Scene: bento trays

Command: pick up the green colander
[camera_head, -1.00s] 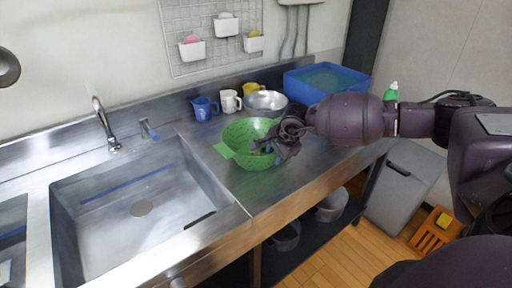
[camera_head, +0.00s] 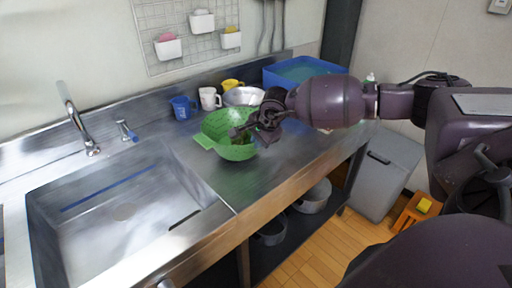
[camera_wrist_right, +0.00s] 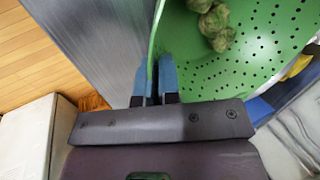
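The green colander (camera_head: 226,138) is on the steel counter right of the sink, near the cups; I cannot tell whether its base touches the counter. Its perforated inside shows in the right wrist view (camera_wrist_right: 235,60), with several round green vegetables (camera_wrist_right: 210,20) in it. My right gripper (camera_head: 248,130) reaches the colander's right side from the right. In the wrist view its two blue fingertips (camera_wrist_right: 154,78) are close together, one on each side of the colander's green rim, and appear shut on it. My left gripper is not in view.
Behind the colander stand a blue cup (camera_head: 182,108), a white mug (camera_head: 209,98), a yellow cup (camera_head: 231,85) and a metal bowl (camera_head: 243,96). A blue bin (camera_head: 290,76) is at the back right. The sink (camera_head: 120,215) lies left. The front counter is clear.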

